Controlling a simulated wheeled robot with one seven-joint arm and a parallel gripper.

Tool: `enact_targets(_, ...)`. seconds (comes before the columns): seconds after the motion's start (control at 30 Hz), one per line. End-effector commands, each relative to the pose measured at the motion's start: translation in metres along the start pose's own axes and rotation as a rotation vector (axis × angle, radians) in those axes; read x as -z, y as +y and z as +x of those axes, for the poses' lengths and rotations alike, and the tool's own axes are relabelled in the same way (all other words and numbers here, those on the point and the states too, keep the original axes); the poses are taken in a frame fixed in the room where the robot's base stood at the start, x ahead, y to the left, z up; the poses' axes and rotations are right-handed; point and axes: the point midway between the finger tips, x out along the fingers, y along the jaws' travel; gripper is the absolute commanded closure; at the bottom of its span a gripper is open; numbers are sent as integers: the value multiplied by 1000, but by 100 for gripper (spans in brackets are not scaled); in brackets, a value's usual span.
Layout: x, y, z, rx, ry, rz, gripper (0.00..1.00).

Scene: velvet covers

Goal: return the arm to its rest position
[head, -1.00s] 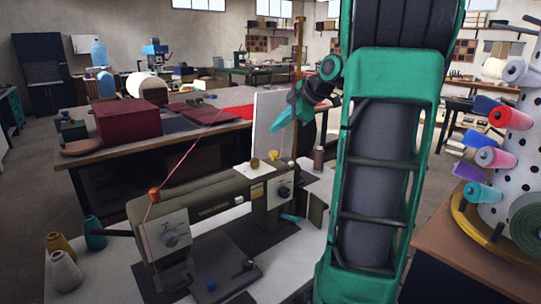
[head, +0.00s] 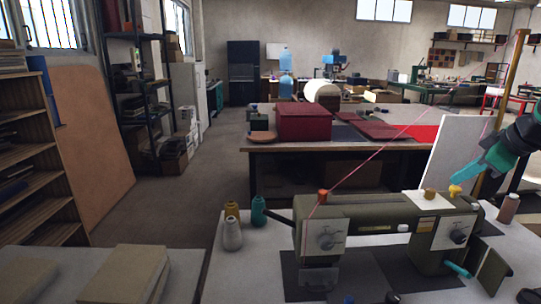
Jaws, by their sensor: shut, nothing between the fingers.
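My arm enters the head view from the right edge, with only its dark and green end part in the picture. My gripper (head: 462,177) has teal fingers pointing down and left. It is shut and empty, in front of the white upright panel (head: 458,148) and above the right end of the olive sewing machine (head: 385,228). The rest of my arm is out of the picture.
The sewing machine's table (head: 235,280) carries several thread cones. A worktable (head: 270,150) with a dark red box (head: 304,122) stands behind. Stacked boxes (head: 125,275) lie at lower left, shelves (head: 22,165) at far left. Open floor (head: 185,205) lies between.

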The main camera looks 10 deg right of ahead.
Motion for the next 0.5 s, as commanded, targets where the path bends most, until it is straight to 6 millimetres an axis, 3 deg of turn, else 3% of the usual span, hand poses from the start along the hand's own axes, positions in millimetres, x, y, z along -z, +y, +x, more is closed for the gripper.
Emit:
enact_targets(0.03, -4, -31, 3, 29, -47, 101, 100)
enact_targets(0.1, -21, -73, 6, 60, -136, 276, 100)
enact_targets(0.3, -83, -188, -1, 73, -411, 729, 100)
enact_targets(0.4, -114, -231, -10, 42, -531, 905, 100)
enact_targets(0.5, -139, -263, -19, 3, -622, 1032, 100)
